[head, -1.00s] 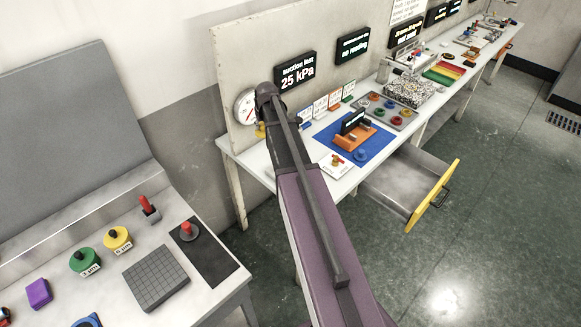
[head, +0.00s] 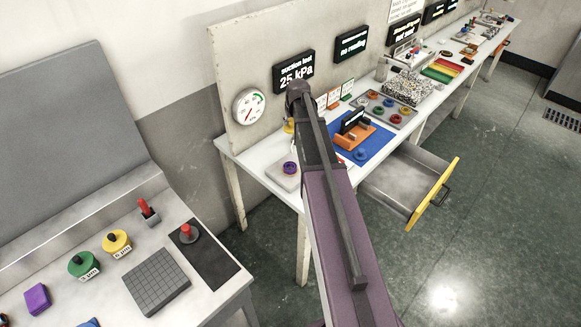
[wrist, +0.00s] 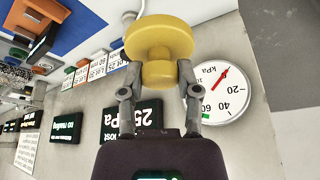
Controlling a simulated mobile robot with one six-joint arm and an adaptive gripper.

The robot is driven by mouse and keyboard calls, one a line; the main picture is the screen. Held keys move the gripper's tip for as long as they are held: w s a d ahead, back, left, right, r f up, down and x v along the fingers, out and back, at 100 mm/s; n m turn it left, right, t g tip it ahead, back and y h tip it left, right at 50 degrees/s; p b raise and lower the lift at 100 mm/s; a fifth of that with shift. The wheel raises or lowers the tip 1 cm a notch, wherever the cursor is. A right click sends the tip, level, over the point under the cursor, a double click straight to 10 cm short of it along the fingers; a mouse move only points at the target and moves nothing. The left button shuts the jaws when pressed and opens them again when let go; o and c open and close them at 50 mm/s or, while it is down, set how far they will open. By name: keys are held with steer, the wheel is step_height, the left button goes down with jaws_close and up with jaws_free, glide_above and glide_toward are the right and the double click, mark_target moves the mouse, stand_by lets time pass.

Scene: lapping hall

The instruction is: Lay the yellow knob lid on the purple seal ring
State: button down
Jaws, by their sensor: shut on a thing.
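The yellow knob lid (wrist: 157,38) is in my gripper (wrist: 158,74), whose two fingers are shut on its knob in the wrist view. The wide disc of the lid points away from the palm. In the head view, only a sliver of the lid (head: 288,126) shows beside my arm, and the fingers are hidden. The purple seal ring (head: 290,167) lies on a pale square block (head: 283,179) at the near left end of the long bench. The lid is held apart from the ring, near the back board.
A round gauge (head: 249,106) and a "25 kPa" display (head: 294,72) are on the back board. A blue mat (head: 375,152) with an orange stand (head: 351,136) lies to the right. A yellow-fronted drawer (head: 432,195) stands open from the bench.

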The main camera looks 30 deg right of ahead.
steer(key=shift+a, duration=0.2)
steer(key=shift+s+a+f+b, duration=0.1)
steer(key=shift+s+f+b, duration=0.2)
steer(key=shift+f+b, duration=0.2)
steer(key=s+a+f+n+b, duration=0.1)
steer(key=s+a+f+b, duration=0.1)
steer(key=s+f+b, duration=1.2)
steer(key=shift+s+a+n+y, duration=0.3)
steer(key=shift+s+a+n, duration=0.1)
steer(key=shift+s, duration=0.1)
steer(key=shift+w+f, duration=0.1)
steer(key=shift+w, duration=0.1)
steer(key=w+d+f+b, duration=0.1)
steer(key=w+d, duration=0.1)
steer(key=w, duration=1.2)
steer(key=shift+d+f, duration=0.2)
steer(key=shift+d, duration=0.15)
steer(key=shift+w, duration=0.1)
